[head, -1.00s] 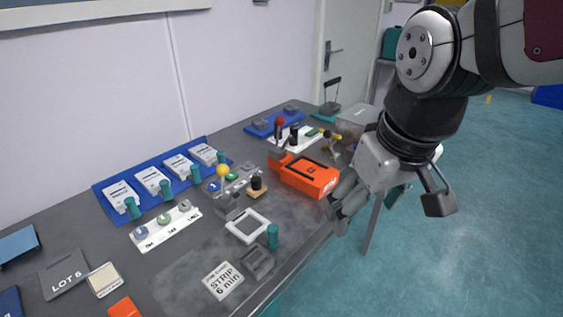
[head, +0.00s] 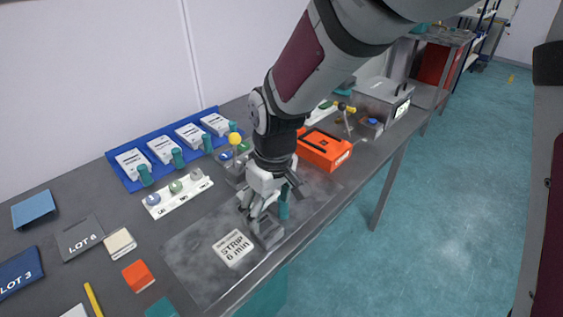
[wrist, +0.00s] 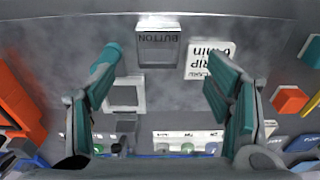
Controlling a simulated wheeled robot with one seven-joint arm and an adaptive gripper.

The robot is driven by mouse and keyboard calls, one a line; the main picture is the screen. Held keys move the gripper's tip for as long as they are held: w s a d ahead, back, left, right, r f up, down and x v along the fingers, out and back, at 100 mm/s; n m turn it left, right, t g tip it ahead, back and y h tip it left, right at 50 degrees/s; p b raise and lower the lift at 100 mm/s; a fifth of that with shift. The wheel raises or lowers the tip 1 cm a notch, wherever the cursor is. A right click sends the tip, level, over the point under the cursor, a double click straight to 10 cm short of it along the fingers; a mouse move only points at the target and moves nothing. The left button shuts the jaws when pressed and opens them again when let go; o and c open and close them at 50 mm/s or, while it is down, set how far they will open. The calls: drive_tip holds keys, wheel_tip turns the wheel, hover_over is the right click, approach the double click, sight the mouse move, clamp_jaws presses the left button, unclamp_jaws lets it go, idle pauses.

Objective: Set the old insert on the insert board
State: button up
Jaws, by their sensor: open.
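My gripper (head: 258,208) is open over the front of the bench; in the wrist view its teal-padded fingers (wrist: 160,88) are wide apart with nothing held. A white square frame with a grey centre (wrist: 124,95) lies below, near the left finger. A teal peg (wrist: 106,60) stands by that finger; it also shows in the head view (head: 284,206). A white strip board (head: 178,196) carries three round pieces, and shows in the wrist view (wrist: 185,136). No readable label marks the old insert or the insert board, so I cannot tell which things they are.
A grey BUTTON block (wrist: 158,48) and a STRIP 6 min card (head: 233,247) lie near my gripper. An orange box (head: 324,150) is behind it. A blue tray (head: 128,178) holds white packs and teal pegs. LOT 6 (head: 80,238) lies left.

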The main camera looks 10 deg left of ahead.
sight(267, 228)
drive_tip(key=shift+w+a+f, duration=0.1)
drive_tip(key=shift+w+f, duration=0.05)
drive_tip(key=shift+f, duration=1.15)
drive_tip(key=shift+w+a+f, duration=0.1)
drive_tip(key=shift+a+f, duration=0.05)
drive_tip(key=shift+f, duration=1.15)
drive_tip(key=shift+w+a+f, duration=0.1)
drive_tip(key=shift+w+f, duration=0.05)
drive_tip(key=shift+f, duration=1.15)
drive_tip(key=c, duration=1.7)
drive_tip(key=shift+o, duration=0.2)
drive_tip(key=shift+r, duration=0.15)
drive_tip(key=shift+r, duration=0.6)
wheel_tip(267, 228, up, 2)
drive_tip(key=shift+w+r, duration=0.1)
drive_tip(key=s+d+r, duration=0.1)
drive_tip(key=s+d, duration=0.2)
drive_tip(key=s, duration=0.4)
drive_tip(key=s+d, duration=0.3)
drive_tip(key=s, duration=0.4)
drive_tip(key=w+d+f+m, duration=0.2)
drive_tip(key=w+d+m, duration=0.3)
drive_tip(key=w+d, duration=0.5)
drive_tip(key=w+d+f+m+h, duration=0.1)
drive_tip(key=w+d+f+m, duration=0.2)
drive_tip(key=w+d, duration=0.7)
drive_tip(key=shift+w+d+f+m+t, duration=0.15)
drive_tip(key=shift+w+d+m+t, duration=0.3)
drive_tip(key=shift+m, duration=0.75)
